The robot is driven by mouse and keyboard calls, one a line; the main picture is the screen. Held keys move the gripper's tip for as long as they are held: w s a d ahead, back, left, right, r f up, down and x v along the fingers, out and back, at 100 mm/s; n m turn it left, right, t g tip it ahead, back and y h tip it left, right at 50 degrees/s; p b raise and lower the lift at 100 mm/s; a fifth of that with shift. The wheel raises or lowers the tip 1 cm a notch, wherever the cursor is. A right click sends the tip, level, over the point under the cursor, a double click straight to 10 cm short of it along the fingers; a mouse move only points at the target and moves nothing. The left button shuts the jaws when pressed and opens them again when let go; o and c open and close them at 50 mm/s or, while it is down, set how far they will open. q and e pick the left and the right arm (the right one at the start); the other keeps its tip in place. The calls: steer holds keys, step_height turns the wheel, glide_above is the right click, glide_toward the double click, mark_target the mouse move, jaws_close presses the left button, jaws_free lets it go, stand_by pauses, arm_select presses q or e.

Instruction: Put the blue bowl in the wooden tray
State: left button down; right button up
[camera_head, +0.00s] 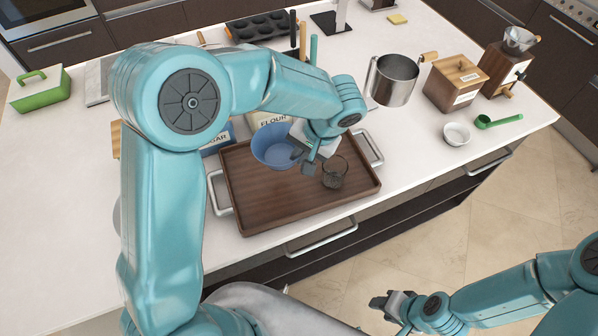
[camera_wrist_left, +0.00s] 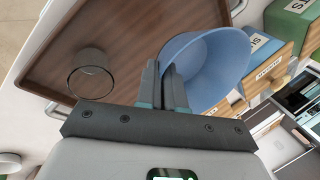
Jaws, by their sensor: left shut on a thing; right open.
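The blue bowl (camera_head: 272,146) is at the back left part of the wooden tray (camera_head: 262,205). My left gripper (camera_head: 304,158) is shut on the bowl's rim at its right side. In the left wrist view the bowl (camera_wrist_left: 212,62) is tilted, with its rim between the two fingers (camera_wrist_left: 166,85). I cannot tell whether the bowl's base touches the tray. A small clear glass (camera_head: 335,172) stands in the tray, right of the gripper; it also shows in the left wrist view (camera_wrist_left: 91,72). My right gripper (camera_head: 388,303) is open and empty, over the floor, away from the counter.
Flour and sugar boxes (camera_head: 215,140) stand behind the tray. A metal pitcher (camera_head: 392,81), a wooden box (camera_head: 455,84), a small white bowl (camera_head: 456,134) and a green scoop (camera_head: 497,121) are to the right.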

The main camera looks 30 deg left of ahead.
arm_select(q)
steer(key=shift+f, duration=0.5)
steer(key=b, duration=0.2)
steer(key=w+r+b, duration=0.1)
steer(key=b, duration=0.1)
steer(key=shift+w+a, duration=0.2)
steer(key=shift+a, duration=0.15)
step_height(320, 180, up, 8)
steer(key=r+b, duration=0.1)
steer(key=b, duration=0.6)
glide_above(283, 185)
steer(key=d, duration=0.2)
step_height(283, 185, down, 19)
steer(key=shift+w+f+b, duration=0.15)
steer(key=shift+f+b, duration=0.05)
steer(key=shift+b, duration=0.4)
